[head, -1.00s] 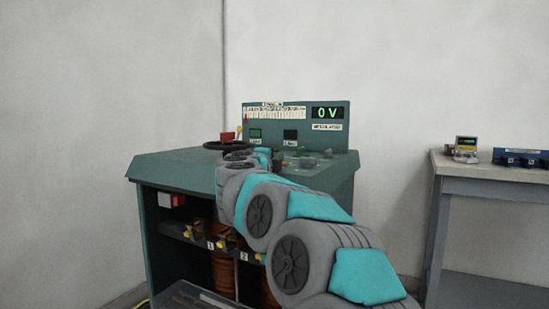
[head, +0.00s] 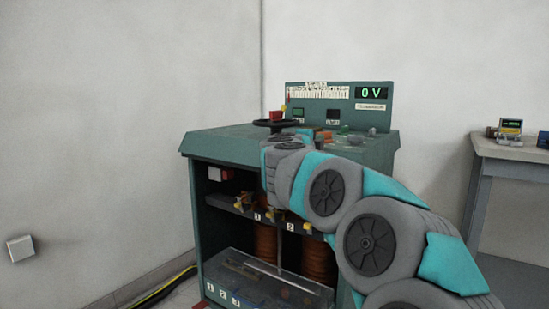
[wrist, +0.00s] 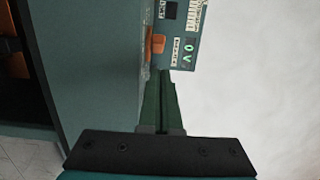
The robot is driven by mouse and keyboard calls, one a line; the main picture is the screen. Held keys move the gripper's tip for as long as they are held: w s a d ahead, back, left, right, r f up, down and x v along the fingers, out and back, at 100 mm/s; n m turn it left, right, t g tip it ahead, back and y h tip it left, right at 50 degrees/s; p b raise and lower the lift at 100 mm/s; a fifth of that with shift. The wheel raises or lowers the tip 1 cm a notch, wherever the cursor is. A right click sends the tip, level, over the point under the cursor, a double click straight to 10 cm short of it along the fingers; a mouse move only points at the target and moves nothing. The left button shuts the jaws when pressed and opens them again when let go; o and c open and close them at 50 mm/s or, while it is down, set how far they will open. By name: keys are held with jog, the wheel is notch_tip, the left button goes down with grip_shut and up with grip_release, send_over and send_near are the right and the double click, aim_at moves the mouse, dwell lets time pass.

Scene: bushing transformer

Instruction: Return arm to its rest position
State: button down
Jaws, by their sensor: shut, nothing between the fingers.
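My arm (head: 325,193), grey and turquoise, reaches from the lower right of the head view toward the front of a green test console (head: 220,147). My gripper is hidden behind the arm's own links in the head view. In the wrist view my gripper (wrist: 164,80) shows two dark green fingers, shut together and empty. They point toward the console panel (wrist: 181,32) with its 0 V display. The console side (wrist: 95,70) is to their left. I cannot tell how far the fingers are from the console.
A black handwheel (head: 275,124) and a red part (head: 276,115) are on the console top. Under it, open shelves hold numbered terminals and copper-coloured coils (head: 318,258). A grey table (head: 510,150) with small instruments stands at the right. A white wall box (head: 20,248) is at the left.

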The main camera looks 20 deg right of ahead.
jog(key=a+r+n+t+y, duration=0.1)
jog(key=a+n+t+y, duration=0.4)
jog(key=a+n+y, duration=1.05)
jog(key=s+a+f+n+g+y+p, duration=0.1)
jog(key=s+a+f+n+g, duration=0.2)
jog(key=s+a+f, duration=0.35)
jog(key=s+a+f+n+g+y, duration=0.15)
jog(key=s+a+f+n, duration=0.25)
jog(key=a+f, duration=0.45)
jog(key=s+a+f+n+g+h, duration=0.1)
jog(key=s+f+n+g+h, duration=0.15)
jog(key=s+f+g, duration=0.95)
jog(key=s+d+f+g+h, duration=0.1)
jog(key=s+d+f, duration=0.2)
jog(key=s, duration=0.6)
jog(key=s+d+f+n+g, duration=0.1)
jog(key=s+d+f, duration=0.2)
jog(key=s, duration=0.6)
jog(key=s+d+f+n+g+h+p, duration=0.1)
jog(key=s+d+f, duration=0.2)
jog(key=s, duration=0.6)
jog(key=shift+s+d+f+h, duration=0.25)
jog(key=shift+f+h, duration=0.1)
jog(key=shift+f, duration=0.5)
